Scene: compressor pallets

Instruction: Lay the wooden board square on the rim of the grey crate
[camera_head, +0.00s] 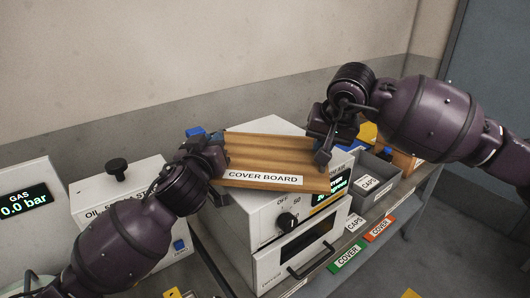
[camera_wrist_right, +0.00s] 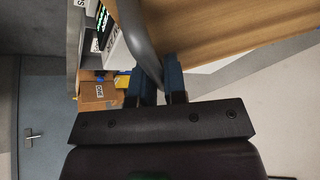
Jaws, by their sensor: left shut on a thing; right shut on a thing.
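The wooden board (camera_head: 275,152), labelled COVER BOARD, hangs between my two grippers, above or against the top of a white box-shaped unit (camera_head: 262,240). It lies slightly skewed, and any gap beneath is hard to judge. My left gripper (camera_head: 212,157) is shut on its left end. My right gripper (camera_head: 323,148) is shut at its right end. In the right wrist view, the fingers (camera_wrist_right: 157,85) close around a curved grey bar (camera_wrist_right: 140,45) beside the board (camera_wrist_right: 220,28). The grey crate (camera_head: 389,172), labelled CAPS, stands right of the unit, partly hidden by my right gripper and the board.
A gas display unit (camera_head: 25,207) and a white box with a black knob (camera_head: 117,167) stand left. The shelf edge carries a green COVER label (camera_head: 347,257) and an orange one (camera_head: 379,228). A brown box (camera_head: 405,160) is behind the crate. A wall closes off the back.

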